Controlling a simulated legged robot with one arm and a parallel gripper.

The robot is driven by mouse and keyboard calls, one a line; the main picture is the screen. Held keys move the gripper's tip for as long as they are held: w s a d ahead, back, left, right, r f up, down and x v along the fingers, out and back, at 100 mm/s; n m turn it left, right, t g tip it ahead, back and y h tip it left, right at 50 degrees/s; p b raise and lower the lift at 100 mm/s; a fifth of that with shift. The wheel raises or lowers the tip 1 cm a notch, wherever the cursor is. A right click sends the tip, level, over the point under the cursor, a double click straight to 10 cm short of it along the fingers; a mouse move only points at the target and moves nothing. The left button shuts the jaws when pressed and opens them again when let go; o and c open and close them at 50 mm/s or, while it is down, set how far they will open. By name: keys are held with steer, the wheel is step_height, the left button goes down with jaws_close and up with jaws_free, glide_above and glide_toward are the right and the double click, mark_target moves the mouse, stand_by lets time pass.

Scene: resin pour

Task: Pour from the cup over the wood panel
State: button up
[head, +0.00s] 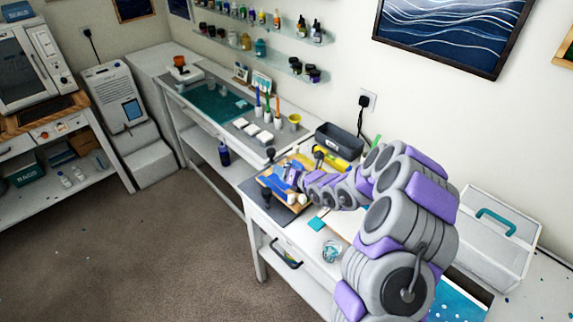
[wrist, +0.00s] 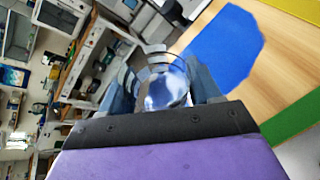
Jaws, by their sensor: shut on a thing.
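My gripper (wrist: 166,84) is shut on a shiny, rounded cup (wrist: 163,93), which sits between its two grey fingers in the wrist view. What the cup holds cannot be made out. The wood panel (wrist: 284,72) is light brown, with a flat blue patch (wrist: 222,48) on it, just beyond and to the right of the cup in that view. A yellow area and a green strip border the panel. In the head view my gripper (head: 291,179) is over the panel on the workbench, and it largely hides the cup. Any stream from the cup is not visible.
A dark grey bin (head: 338,141) stands behind the panel. A white case with a teal handle (head: 490,235) is at the right.

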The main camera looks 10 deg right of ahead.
steer(key=shift+r+m+y+p, duration=0.2)
steer(key=shift+m+y+p, duration=0.1)
steer(key=shift+p, duration=0.65)
steer(key=p, duration=0.2)
steer(key=shift+m+p, duration=0.3)
steer(key=shift+p, duration=0.1)
steer(key=shift+s+a+m+y+p, duration=0.1)
steer(key=shift+a+m+y+p, duration=0.15)
steer(key=shift+y+p, duration=0.45)
steer(key=shift+d+m+p, duration=0.15)
steer(key=shift+m+p, duration=0.3)
steer(key=shift+p, duration=0.6)
steer(key=shift+f, duration=0.2)
steer(key=shift+g, duration=0.3)
steer(key=shift+m+y+p, duration=0.4)
steer(key=shift+m+p, duration=0.05)
steer(key=shift+m, duration=0.15)
steer(key=shift+f+m+y, duration=0.1)
steer(key=shift+m+y, duration=0.2)
steer(key=shift+m, duration=0.1)
